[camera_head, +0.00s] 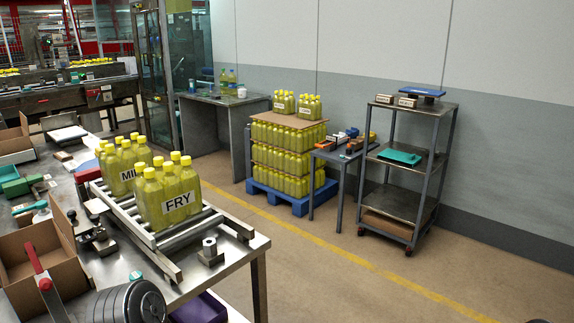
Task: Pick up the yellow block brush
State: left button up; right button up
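I cannot make out the yellow block brush with certainty. A small grey table (338,157) beside the pallet holds several small blue, black and orange items. A small yellowish item (372,136) shows at its right back edge, too small to identify. Two small tan blocks with pale faces, a left one (384,99) and a right one (407,102), lie on the top shelf of the grey cart. Neither of my grippers is in view.
A steel workbench (235,256) with labelled yellow bottles (170,196) on rails fills the left foreground. A blue pallet (290,198) of bottles and the wheeled cart (413,155) stand by the wall.

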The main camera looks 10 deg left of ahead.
aim_at(98, 149)
jog(key=i+l+z, duration=0.2)
jog(key=i+z, duration=0.3)
jog(key=i, duration=0.55)
jog(key=i+j+z, duration=0.2)
jog(key=i+z, duration=0.25)
jog(key=i, duration=0.55)
jog(key=i+j+u, duration=0.1)
jog(key=i+u, duration=0.7)
jog(key=i+l+u, duration=0.1)
jog(key=i+u, duration=0.3)
jog(key=i+l+u, duration=0.25)
jog(key=u, duration=0.15)
jog(key=i+j+u, duration=0.25)
jog(key=i+u, duration=0.15)
jog(key=i, duration=0.2)
jog(key=i+u, duration=0.45)
jog(key=i, duration=0.15)
jog(key=i+l+u, duration=0.1)
jog(key=i+u, duration=0.3)
jog(key=i, duration=0.2)
jog(key=i+l+u, duration=0.15)
jog(key=i, duration=0.3)
jog(key=i+l+u, duration=0.15)
jog(key=i, duration=0.35)
jog(key=i+l+u, duration=0.15)
jog(key=i, duration=0.3)
jog(key=i+l+u, duration=0.1)
jog(key=i+l, duration=0.15)
jog(key=i, duration=0.2)
